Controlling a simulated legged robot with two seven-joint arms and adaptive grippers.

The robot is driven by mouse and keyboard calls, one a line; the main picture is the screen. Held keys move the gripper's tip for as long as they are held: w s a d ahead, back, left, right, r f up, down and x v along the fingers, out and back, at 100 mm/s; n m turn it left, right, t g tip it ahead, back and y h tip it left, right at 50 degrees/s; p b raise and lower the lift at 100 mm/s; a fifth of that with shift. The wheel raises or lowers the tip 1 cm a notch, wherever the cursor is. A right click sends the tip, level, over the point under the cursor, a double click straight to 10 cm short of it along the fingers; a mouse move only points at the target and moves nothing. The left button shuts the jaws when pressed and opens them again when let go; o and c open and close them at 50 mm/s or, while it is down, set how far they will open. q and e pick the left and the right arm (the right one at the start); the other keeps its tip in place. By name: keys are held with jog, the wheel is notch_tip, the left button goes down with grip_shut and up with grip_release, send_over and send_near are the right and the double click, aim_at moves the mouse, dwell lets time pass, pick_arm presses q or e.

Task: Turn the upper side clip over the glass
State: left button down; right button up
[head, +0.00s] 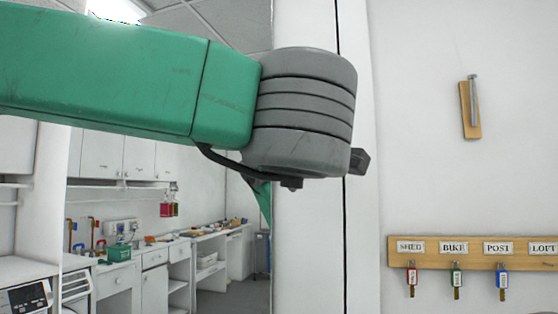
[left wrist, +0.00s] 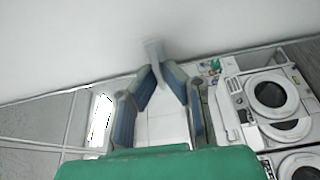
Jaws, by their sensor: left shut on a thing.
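In the left wrist view my left gripper (left wrist: 158,68) has its two blue-grey fingers drawn together at the tips. They are shut on a small pale grey piece (left wrist: 154,50) in front of the white wall. The piece is blurred, and I cannot tell from its shape whether it is the upper side clip. I cannot make out the glass in either view. In the head view my green left arm crosses the upper left and its grey joint hides what lies behind it; the left gripper's fingers do not show there. My right gripper is in neither view.
A wooden key rack (head: 470,252) with tagged keys hangs on the right wall. A wooden block with a metal rod (head: 474,100) is above it. White counters and cabinets (head: 140,157) stand at the left. White front-loading machines (left wrist: 272,98) show in the wrist view.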

pick_arm(q)
jog(key=shift+f+n, duration=0.3)
dwell(0.4)
jog(key=c, duration=1.7)
grip_release()
jog(key=shift+w+r, duration=0.1)
jog(key=s, duration=0.7)
jog(key=shift+s+d, duration=0.15)
jog(key=shift+d, duration=0.2)
